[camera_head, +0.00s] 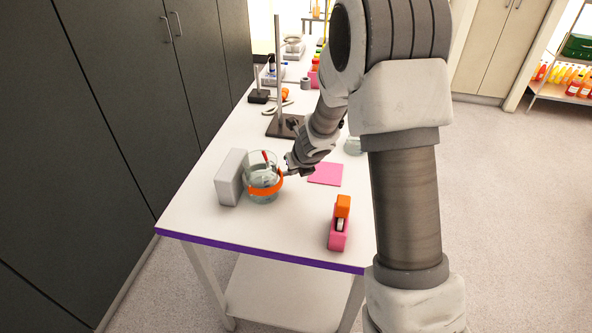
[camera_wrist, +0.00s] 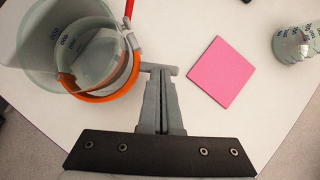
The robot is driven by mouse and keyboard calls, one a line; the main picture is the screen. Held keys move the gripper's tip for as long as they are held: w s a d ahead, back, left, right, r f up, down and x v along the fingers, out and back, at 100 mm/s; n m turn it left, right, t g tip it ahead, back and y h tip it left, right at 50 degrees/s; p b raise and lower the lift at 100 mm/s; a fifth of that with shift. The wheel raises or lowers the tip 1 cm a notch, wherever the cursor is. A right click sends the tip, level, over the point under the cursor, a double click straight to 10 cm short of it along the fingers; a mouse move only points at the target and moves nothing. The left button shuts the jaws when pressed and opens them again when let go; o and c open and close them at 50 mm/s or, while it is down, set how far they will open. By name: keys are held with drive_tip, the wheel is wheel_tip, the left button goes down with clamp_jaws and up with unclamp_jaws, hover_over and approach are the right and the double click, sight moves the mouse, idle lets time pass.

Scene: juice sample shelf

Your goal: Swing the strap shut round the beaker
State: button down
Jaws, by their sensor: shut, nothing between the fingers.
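The clear glass beaker (camera_head: 262,163) with blue markings stands near the left side of the white table, beside a grey block (camera_head: 230,177). It also shows at upper left in the wrist view (camera_wrist: 60,42). An orange strap (camera_head: 265,190) curves along the beaker's near side; in the wrist view the strap (camera_wrist: 103,97) ends toward a grey piece near my fingertips. I cannot tell whether the strap is fully closed. My gripper (camera_wrist: 159,75) is shut and empty, just right of the strap. Whether it touches the strap's grey piece is unclear.
A pink square pad (camera_wrist: 222,72) lies right of my gripper. A glass vessel (camera_wrist: 291,44) stands beyond it. A pink and orange dispenser (camera_head: 340,224) sits near the table's front edge. A rod stand (camera_head: 279,75) rises behind. The table's front left is bare.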

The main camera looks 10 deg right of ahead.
drive_tip(key=shift+w+n, duration=0.3)
drive_tip(key=shift+w, duration=0.1)
drive_tip(key=shift+a, duration=0.2)
idle(0.5)
drive_tip(key=shift+a, duration=0.7)
drive_tip(key=shift+s, duration=0.1)
drive_tip(key=shift+s+r+p, duration=0.1)
drive_tip(key=shift+p, duration=0.2)
